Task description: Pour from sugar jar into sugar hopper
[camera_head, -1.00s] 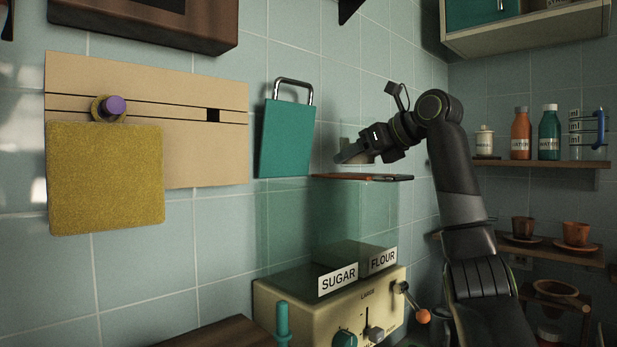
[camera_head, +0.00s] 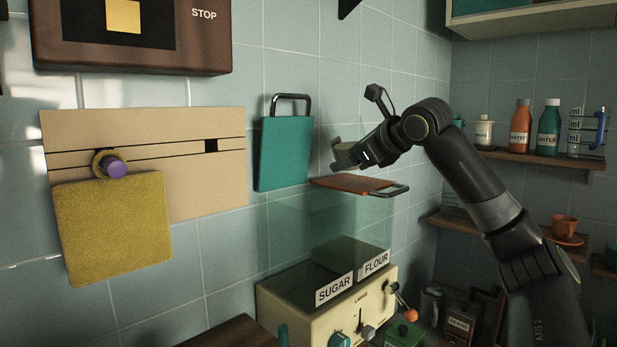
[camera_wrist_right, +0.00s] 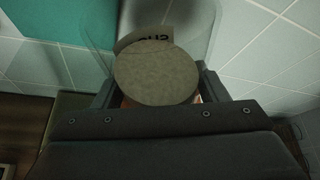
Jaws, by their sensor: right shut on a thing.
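My right gripper (camera_head: 347,165) is shut on the clear sugar jar (camera_wrist_right: 205,25), held in the air. In the right wrist view, its partly visible label begins "SUG", and a round grey-tan surface (camera_wrist_right: 158,75) shows between the fingers; whether this is lid or contents I cannot tell. In the head view only a small greyish part of the jar (camera_head: 345,148) shows. The sugar hopper (camera_head: 334,291) is a clear-walled bin with a SUGAR label on a cream machine, below the gripper. I cannot see sugar falling. My left gripper is out of view.
A flat brown board (camera_head: 352,184) with a metal handle is just below the right gripper. The FLOUR bin (camera_head: 376,263) adjoins the SUGAR bin. A teal board (camera_head: 285,153) hangs on the tiled wall. A shelf (camera_head: 540,159) with bottles is at right.

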